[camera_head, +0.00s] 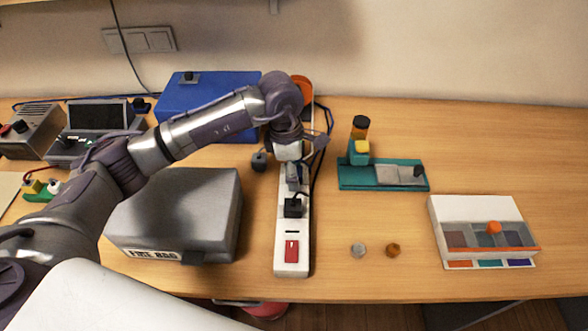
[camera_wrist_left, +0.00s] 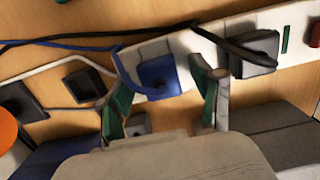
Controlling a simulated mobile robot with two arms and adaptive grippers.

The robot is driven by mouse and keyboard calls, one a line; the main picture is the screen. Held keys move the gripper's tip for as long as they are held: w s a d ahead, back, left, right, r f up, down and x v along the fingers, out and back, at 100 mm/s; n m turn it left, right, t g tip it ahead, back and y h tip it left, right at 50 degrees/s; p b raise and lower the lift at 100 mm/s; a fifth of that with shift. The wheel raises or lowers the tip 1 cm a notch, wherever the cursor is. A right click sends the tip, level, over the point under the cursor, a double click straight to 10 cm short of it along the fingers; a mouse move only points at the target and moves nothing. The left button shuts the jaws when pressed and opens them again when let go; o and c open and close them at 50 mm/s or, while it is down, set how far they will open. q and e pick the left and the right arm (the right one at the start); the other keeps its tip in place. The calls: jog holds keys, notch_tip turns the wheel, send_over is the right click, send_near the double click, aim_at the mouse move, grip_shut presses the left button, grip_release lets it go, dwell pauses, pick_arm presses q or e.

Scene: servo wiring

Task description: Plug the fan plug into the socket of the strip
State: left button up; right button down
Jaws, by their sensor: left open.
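The white power strip (camera_head: 285,262) runs lengthwise toward the back; it crosses the left wrist view (camera_wrist_left: 275,25) diagonally. A black plug (camera_head: 293,208) is seated in it near the red switch (camera_head: 291,250); that plug also shows in the wrist view (camera_wrist_left: 252,50). My left gripper (camera_head: 296,172) is open over the strip's far half. In the wrist view its fingers (camera_wrist_left: 161,84) stand on either side of a blue plug (camera_wrist_left: 157,74) with a blue cord, at the strip. I cannot tell whether it is fully seated, nor which plug is the fan's.
A grey box (camera_head: 180,205) stands left of the strip, with a blue box (camera_head: 207,92) behind. Right are a teal stand (camera_head: 385,180), two small knobs (camera_head: 375,250) and a compartment tray (camera_head: 482,225). An orange object (camera_head: 302,86) sits behind my wrist. Cords lie near the strip.

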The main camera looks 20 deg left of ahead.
pick_arm(q)
notch_tip(320, 180, up, 12)
jog(key=a, duration=0.1)
jog(key=shift+s+a, duration=0.2)
dwell(0.6)
